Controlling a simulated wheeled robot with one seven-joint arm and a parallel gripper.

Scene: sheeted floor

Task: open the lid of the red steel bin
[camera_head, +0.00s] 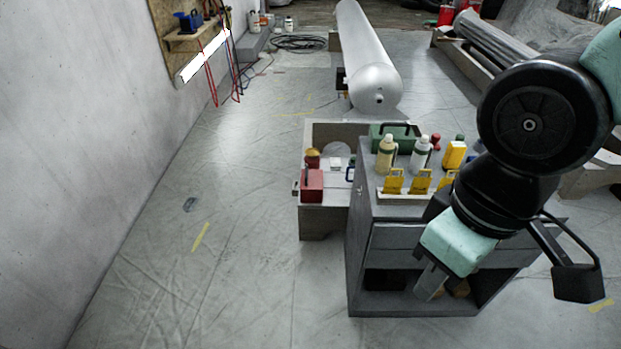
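A small red box (312,186) with a dark handle-like strip stands on a low grey bench, left of the grey cabinet. Its top looks closed. Red containers (446,15) also show far off at the top right. I cannot tell which, if any, of these is the red steel bin. My gripper (430,283) hangs from the mint-coloured wrist at the lower right, in front of the cabinet's open shelf and well apart from the red box. Its fingers overlap in this view, so their opening is unclear. Nothing is visibly held.
The grey cabinet (357,240) carries bottles, yellow holders and a green case (393,135). A long white cylinder (370,60) lies behind it. A wall with a tool board (170,20) bounds the left.

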